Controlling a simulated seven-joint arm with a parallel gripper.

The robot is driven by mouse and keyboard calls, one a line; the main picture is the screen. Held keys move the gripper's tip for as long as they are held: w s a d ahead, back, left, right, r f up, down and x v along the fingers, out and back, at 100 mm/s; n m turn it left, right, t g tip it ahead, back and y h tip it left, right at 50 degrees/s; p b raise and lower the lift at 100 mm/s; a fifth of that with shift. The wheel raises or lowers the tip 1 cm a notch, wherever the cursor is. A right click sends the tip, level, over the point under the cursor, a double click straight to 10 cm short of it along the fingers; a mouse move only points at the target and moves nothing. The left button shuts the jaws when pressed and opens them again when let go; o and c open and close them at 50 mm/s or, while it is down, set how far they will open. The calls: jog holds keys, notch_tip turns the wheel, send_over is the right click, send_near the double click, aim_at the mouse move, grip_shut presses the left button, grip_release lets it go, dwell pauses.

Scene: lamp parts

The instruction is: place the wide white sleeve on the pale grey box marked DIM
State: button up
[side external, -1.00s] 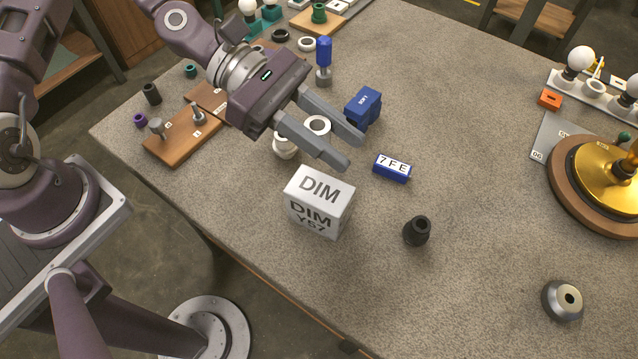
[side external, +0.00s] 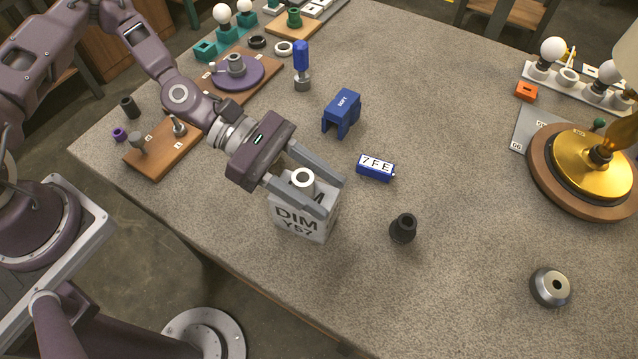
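The wide white sleeve (side external: 303,178) is between the two fingers of my gripper (side external: 322,194), its open top ring facing up. The gripper appears shut on it. The pale grey box (side external: 304,222) marked DIM is directly below in the picture.
A blue 7FE block (side external: 376,167) and a blue bracket (side external: 342,113) lie behind and right. A black sleeve (side external: 403,228) stands right of the box. A silver cone (side external: 550,287) and a gold lamp base (side external: 583,172) are farther right. The mat between them is clear.

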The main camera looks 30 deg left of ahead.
jog(key=shift+r, duration=0.1)
jog(key=shift+a+r, duration=0.15)
jog(key=shift+a, duration=0.2)
jog(key=w+v, duration=0.1)
jog(key=v, duration=1)
jog(key=s+a+f+m+g+y, duration=0.35)
jog(key=s+a+m+y, duration=0.35)
jog(key=a+m+y, duration=0.35)
jog(key=s+a+r+m+t+y, duration=0.1)
jog(key=s+r+m+t, duration=0.2)
jog(key=r, duration=0.6)
jog(key=s+a+r+m+t+y, duration=0.2)
jog(key=r+m+t, duration=0.3)
jog(key=r, duration=0.4)
jog(key=shift+s+a+r, duration=0.25)
jog(key=shift+s+r, duration=0.1)
jog(key=shift+s, duration=0.1)
